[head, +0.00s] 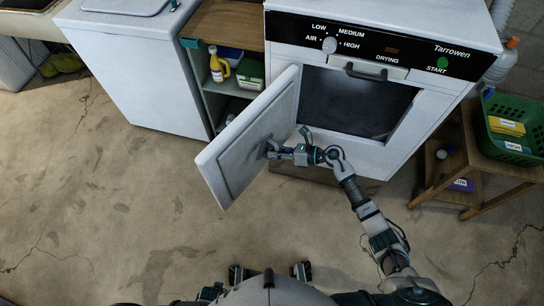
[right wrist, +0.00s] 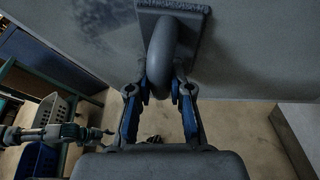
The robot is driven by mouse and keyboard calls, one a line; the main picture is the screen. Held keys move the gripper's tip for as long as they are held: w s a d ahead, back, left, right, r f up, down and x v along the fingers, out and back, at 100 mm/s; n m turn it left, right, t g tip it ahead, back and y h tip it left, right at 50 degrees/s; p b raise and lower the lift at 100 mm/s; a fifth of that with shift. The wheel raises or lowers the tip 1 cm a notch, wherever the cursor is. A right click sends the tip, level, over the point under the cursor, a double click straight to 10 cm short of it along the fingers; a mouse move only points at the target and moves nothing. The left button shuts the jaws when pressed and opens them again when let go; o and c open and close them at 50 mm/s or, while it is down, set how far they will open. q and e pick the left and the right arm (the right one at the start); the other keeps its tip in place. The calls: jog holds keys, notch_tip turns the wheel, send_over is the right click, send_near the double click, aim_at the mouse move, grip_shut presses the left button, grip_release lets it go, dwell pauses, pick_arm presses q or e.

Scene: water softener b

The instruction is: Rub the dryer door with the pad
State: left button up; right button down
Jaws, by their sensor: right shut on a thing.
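The dryer (head: 455,95) is white with a black control panel, and its door (head: 225,165) is swung open to the left. My right gripper (head: 283,152) is at the door's inner face. In the right wrist view the gripper (right wrist: 160,95) is shut on the thick grey handle of the pad (right wrist: 185,8). The pad's flat base is against or very near the pale door surface (right wrist: 240,60); contact is hard to tell. A dark smudge shows on the door left of the pad. What seems to be my left gripper (right wrist: 85,133) shows small at the left; its fingers are unclear.
A white appliance (head: 130,60) and a shelf (head: 222,30) with a yellow bottle (head: 217,67) stand left of the dryer. A wooden stand (head: 475,165) with a green basket (head: 515,120) is at the right. The floor in front is clear.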

jog(key=shift+w+d+f, duration=0.15)
jog(key=shift+w+d, duration=0.1)
jog(key=shift+w, duration=0.05)
jog(key=shift+w+d+f+b, duration=0.1)
jog(key=shift+w+d+b, duration=0.5)
jog(key=shift+b, duration=0.25)
jog(key=shift+w+d+b, duration=0.3)
jog(key=shift+w, duration=0.2)
jog(key=shift+r+p, duration=0.9)
jog(key=shift+r, duration=0.65)
pick_arm(q)
jog(key=shift+s+a+f, duration=0.3)
jog(key=shift+s+f, duration=0.3)
jog(key=shift+f, duration=0.1)
pick_arm(e)
jog(key=shift+s+f, duration=0.1)
jog(key=shift+s, duration=0.05)
